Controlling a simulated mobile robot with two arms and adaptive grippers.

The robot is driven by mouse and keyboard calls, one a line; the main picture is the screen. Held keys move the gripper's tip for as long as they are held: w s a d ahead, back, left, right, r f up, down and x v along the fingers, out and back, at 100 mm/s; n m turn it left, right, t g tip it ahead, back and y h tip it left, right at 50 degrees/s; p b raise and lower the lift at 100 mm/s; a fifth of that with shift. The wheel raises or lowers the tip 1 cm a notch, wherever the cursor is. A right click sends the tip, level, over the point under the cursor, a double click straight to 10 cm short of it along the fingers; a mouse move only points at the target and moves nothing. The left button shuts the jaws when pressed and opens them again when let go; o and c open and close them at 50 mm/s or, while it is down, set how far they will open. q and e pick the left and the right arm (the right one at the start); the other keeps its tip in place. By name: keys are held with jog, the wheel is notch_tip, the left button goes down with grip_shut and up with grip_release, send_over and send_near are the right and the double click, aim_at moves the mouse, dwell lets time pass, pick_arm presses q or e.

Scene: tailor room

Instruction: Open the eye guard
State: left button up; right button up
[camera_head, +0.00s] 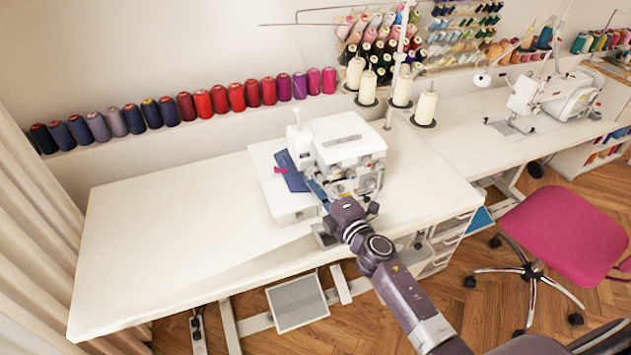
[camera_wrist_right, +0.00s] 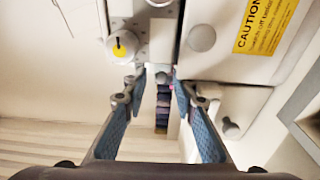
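The white sewing machine (camera_head: 342,140) stands on the white table, with a blue cloth (camera_head: 290,170) at its left side. My right arm reaches up to the machine's front from the lower right. My right gripper (camera_head: 318,190) is close to the front of the machine, near the needle area. In the right wrist view the gripper (camera_wrist_right: 160,82) is open, its two blue-padded fingers apart with nothing clearly held between them. The machine's white body (camera_wrist_right: 215,40) lies just beyond the fingertips. I cannot make out the eye guard for certain. My left gripper is out of view.
The white table (camera_head: 170,240) is clear left of the machine. Thread cones (camera_head: 425,108) stand behind it, and a row of spools (camera_head: 220,98) lines the wall. A second sewing machine (camera_head: 560,95) stands at the right. A pink chair (camera_head: 565,230) is at the lower right.

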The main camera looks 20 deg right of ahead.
jog(key=shift+f, duration=0.2)
jog(key=shift+w+a+f+m+h+b, duration=0.15)
jog(key=shift+a+m+h+b, duration=0.25)
jog(key=shift+m+h, duration=0.55)
jog(key=m+h, duration=0.1)
jog(key=h, duration=0.1)
jog(key=a+h+b, duration=0.1)
jog(key=h, duration=0.1)
jog(key=shift+w+a+m, duration=0.1)
jog(key=shift+w+m, duration=0.25)
jog(key=shift+w, duration=0.05)
jog(key=shift+w+a+m+h+b, duration=0.1)
jog(key=shift+a+m+h+b, duration=0.1)
jog(key=shift+m+h+b, duration=0.3)
jog(key=d+b+v, duration=0.1)
jog(key=v, duration=0.7)
jog(key=s+d+f+m+g+h, duration=0.2)
jog(key=s+d+f+m+g, duration=0.5)
jog(key=s+d+f+m, duration=0.35)
jog(key=s+a+f+m+g+y, duration=0.1)
jog(key=s+a+f+g+y, duration=0.1)
jog(key=s+f, duration=0.6)
jog(key=shift+s+a+g, duration=0.55)
jog(key=shift+a+g, duration=0.15)
jog(key=shift+a, duration=0.3)
jog(key=shift+y, duration=0.25)
